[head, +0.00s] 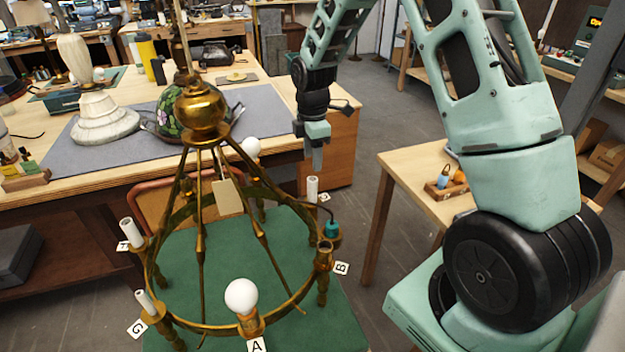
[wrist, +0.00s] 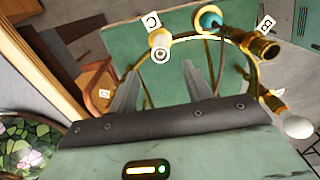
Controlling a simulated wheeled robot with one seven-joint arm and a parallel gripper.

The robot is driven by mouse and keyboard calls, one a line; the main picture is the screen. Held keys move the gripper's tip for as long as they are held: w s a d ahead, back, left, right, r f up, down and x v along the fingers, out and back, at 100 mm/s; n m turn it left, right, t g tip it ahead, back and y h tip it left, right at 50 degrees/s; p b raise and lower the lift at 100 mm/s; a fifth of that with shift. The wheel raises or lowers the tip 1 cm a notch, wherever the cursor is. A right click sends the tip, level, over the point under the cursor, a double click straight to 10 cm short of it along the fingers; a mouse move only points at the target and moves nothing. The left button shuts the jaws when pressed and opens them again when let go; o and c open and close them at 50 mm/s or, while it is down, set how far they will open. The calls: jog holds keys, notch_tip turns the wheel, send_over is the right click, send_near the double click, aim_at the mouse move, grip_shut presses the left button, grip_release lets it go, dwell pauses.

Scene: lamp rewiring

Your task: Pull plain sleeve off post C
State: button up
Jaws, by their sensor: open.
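The plain white sleeve (head: 312,189) stands upright on post C, at the back right of the brass chandelier ring (head: 285,308). The C tag (wrist: 151,19) shows beside it in the wrist view, where the sleeve (wrist: 160,51) is seen nearly end-on with its round opening facing me. My gripper (head: 316,165) points down just above the sleeve in the head view. In the wrist view my gripper (wrist: 160,75) is open and empty. The sleeve lies in line with the gap, just beyond the fingertips. Whether the fingers overlap its top is hard to tell.
A teal piece (head: 332,229) with a dark wire stands near post C, by the open brass cup (head: 325,248) tagged B. White bulb A (head: 241,296) is at the front. Other white sleeves (head: 131,232) stand at left. The chandelier's central brass stem (head: 202,108) rises left of my gripper.

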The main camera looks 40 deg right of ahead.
aim_at(312, 180)
notch_tip(312, 180, down, 10)
jog(key=shift+f+p, duration=0.2)
jog(key=shift+p, duration=0.9)
jog(key=c, duration=1)
jog(key=shift+c, duration=0.2)
jog(key=shift+r, duration=0.15)
jog(key=shift+r+p, duration=3.4)
jog(key=shift+r, duration=1.5)
